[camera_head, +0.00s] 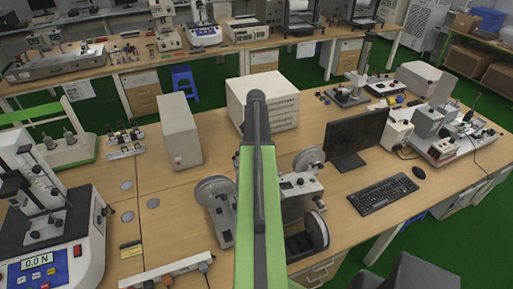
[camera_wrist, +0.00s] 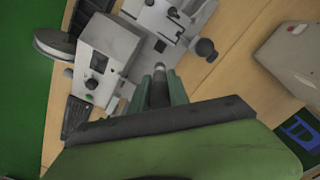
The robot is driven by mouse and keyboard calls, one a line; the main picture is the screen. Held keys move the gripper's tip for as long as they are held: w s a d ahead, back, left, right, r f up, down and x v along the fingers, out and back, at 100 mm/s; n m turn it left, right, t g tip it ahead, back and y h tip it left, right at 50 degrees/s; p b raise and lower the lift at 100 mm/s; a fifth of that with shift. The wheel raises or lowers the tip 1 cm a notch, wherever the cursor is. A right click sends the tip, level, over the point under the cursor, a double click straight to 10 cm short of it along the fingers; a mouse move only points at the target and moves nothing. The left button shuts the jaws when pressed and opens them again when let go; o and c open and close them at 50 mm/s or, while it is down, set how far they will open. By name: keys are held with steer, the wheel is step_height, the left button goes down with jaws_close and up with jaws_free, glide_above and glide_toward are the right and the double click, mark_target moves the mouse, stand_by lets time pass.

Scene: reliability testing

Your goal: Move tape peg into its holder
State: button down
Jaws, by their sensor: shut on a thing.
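My gripper (camera_wrist: 160,84) shows in the wrist view, its green fingers shut on a slim dark peg (camera_wrist: 158,92). The peg has a lighter tip that points toward a grey machine (camera_wrist: 105,48) beyond it. I cannot tell whether the tip touches the machine or is apart from it. No part of the machine can be surely told as the peg's holder. In the head view the machine (camera_head: 298,187) stands on the bench with round discs beside it, partly behind my green arm. My gripper and the peg are hidden in that view.
A white drawer cabinet (camera_head: 262,100) stands behind the machine, and a monitor (camera_head: 357,136) and keyboard (camera_head: 383,194) stand to its right. A force tester (camera_head: 50,235) is at left. A power strip (camera_head: 165,270) lies near the front. Bare bench lies left of the discs.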

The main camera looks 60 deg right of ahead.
steer(key=shift+f, duration=0.2)
step_height(320, 180, down, 23)
steer(key=b, duration=2.3)
steer(key=shift+f+b, duration=0.15)
steer(key=shift+b, duration=0.15)
